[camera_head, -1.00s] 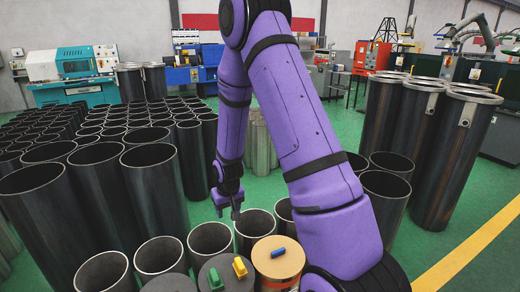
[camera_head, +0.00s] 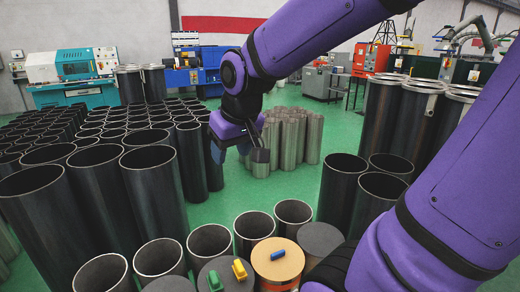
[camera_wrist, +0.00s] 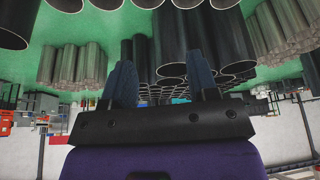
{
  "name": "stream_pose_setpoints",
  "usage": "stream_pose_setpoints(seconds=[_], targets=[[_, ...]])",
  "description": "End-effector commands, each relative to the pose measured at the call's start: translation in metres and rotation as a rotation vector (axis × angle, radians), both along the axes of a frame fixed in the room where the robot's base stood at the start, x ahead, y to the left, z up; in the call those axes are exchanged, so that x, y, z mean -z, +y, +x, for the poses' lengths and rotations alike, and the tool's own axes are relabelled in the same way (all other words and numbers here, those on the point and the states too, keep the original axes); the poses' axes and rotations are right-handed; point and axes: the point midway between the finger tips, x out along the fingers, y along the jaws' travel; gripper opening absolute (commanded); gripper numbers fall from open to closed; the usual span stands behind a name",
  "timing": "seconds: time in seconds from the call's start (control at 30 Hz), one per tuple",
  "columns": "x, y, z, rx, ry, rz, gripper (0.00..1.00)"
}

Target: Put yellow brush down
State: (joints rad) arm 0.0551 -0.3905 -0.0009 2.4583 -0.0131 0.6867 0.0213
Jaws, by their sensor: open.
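The yellow brush (camera_head: 240,269) is a small yellow block-like piece on the dark lid of a closed cylinder (camera_head: 226,280) at the bottom of the head view. It lies apart from my gripper. My gripper (camera_head: 232,156) is raised beyond the front row of cylinders, well above and behind the brush. In the wrist view, the two blue fingers of my gripper (camera_wrist: 162,85) stand wide apart with nothing between them. The brush does not show in the wrist view.
A green piece (camera_head: 215,281) lies beside the brush. A blue piece (camera_head: 278,255) lies on an orange-topped cylinder (camera_head: 277,268). Open dark cylinders (camera_head: 208,242) crowd the front and left. Pale cylinders (camera_head: 288,140) stand behind. Green floor (camera_head: 265,195) is clear between them.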

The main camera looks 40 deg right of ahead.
Motion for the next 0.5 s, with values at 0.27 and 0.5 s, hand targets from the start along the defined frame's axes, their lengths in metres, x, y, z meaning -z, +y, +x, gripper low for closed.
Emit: stream_pose_setpoints(seconds=[0.27, 0.5], targets=[[-0.036, 0.015, -0.075, -0.046, -0.056, 0.001, 0.54], [-0.043, 0.020, -0.108, -0.066, -0.074, 0.004, 0.54]])
